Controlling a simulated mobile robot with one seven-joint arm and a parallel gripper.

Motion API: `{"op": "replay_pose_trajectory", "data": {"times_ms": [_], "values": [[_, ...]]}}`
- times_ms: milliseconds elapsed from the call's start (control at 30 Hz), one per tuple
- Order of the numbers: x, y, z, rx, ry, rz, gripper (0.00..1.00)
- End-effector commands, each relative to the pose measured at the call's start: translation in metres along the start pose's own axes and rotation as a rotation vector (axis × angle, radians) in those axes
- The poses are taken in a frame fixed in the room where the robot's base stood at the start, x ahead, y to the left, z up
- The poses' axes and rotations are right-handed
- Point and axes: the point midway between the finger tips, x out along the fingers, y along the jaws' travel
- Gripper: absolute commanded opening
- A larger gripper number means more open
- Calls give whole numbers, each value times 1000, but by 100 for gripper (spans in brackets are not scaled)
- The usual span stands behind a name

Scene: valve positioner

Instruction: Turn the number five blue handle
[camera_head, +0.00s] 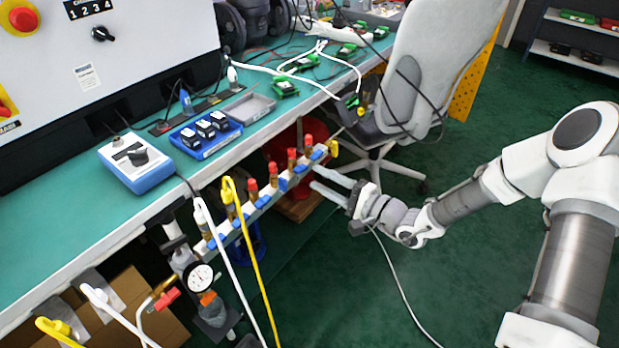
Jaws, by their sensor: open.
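A white manifold bar (256,206) runs along the front edge of the bench, with a row of several blue handles on it. Counted from the near left end, the fifth blue handle (299,169) appears to be near the far right end; no numbers are readable, so I cannot confirm which is number five. Another blue handle (316,155) is at the far end. Red-capped fittings (292,157) stand along the bar's top. My gripper (313,178) is open and empty, its two pale fingers pointing left toward the bar's far end. Contact with a handle cannot be made out.
Yellow and white hoses (250,262) hang from the bar's near end, beside a pressure gauge (200,277). A grey office chair (415,80) stands behind my gripper. The bench (60,227) holds a blue meter box (137,160). Green floor (330,290) below my arm is mostly clear.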

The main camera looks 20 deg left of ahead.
Motion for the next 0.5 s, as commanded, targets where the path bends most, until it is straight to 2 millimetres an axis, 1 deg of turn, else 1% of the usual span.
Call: {"op": "replay_pose_trajectory", "data": {"times_ms": [33, 200, 333, 500], "values": [[10, 3, 1, 0, -4, -1, 42], [31, 2, 0, 1, -1, -1, 42], [38, 1, 0, 1, 0, 0, 42], [40, 0, 0, 2, 0, 0, 42]]}}
